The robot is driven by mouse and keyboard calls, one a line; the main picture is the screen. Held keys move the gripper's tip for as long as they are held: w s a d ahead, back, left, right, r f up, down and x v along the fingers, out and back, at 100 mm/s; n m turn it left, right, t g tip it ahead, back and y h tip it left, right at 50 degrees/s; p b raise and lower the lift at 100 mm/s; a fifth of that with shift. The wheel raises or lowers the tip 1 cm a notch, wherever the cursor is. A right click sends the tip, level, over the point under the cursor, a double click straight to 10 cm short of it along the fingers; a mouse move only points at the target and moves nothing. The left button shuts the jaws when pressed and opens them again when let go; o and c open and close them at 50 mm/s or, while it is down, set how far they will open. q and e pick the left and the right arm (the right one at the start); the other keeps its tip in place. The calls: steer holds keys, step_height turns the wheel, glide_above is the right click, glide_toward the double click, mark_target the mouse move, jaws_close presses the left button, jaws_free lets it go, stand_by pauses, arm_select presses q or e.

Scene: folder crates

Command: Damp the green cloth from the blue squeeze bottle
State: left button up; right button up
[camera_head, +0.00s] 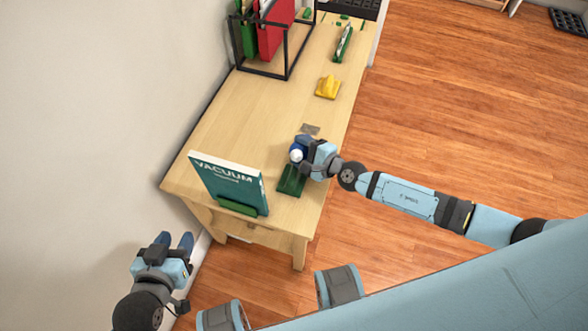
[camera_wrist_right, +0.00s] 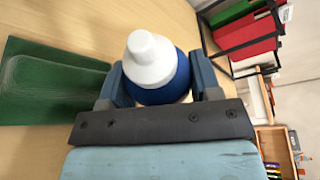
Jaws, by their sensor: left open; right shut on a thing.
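My right gripper (camera_head: 304,150) is shut on the blue squeeze bottle (camera_wrist_right: 172,88), which has a white cap. The bottle's white cap also shows in the head view (camera_head: 296,155). I cannot tell whether the bottle touches the table. The green cloth (camera_head: 291,181) lies flat near the table's front right edge, right beside the bottle and partly hidden by my right gripper. In the right wrist view the cloth (camera_wrist_right: 45,85) is at the left, with a rounded raised shape on it. My left gripper (camera_head: 174,242) is open and empty, off the table at the lower left.
A teal "VACUUM" folder (camera_head: 229,182) stands upright in a green holder at the near table end. A small grey plate (camera_head: 310,129) and a yellow object (camera_head: 328,87) lie beyond the bottle. A black-framed rack (camera_head: 262,72) with folders stands at the back left. The table's left middle is clear.

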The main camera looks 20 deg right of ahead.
steer(key=shift+s+a+r+m+p, duration=0.15)
steer(key=shift+m+p, duration=0.15)
steer(key=shift+p, duration=0.15)
steer(key=shift+s+m+g+p, duration=0.15)
steer(key=shift+m+g+p, duration=0.15)
steer(key=shift+m+g, duration=0.1)
steer(key=shift+a+f, duration=0.1)
steer(key=shift+f, duration=0.1)
steer(key=shift+s+f+m, duration=0.1)
steer(key=shift+m, duration=0.2)
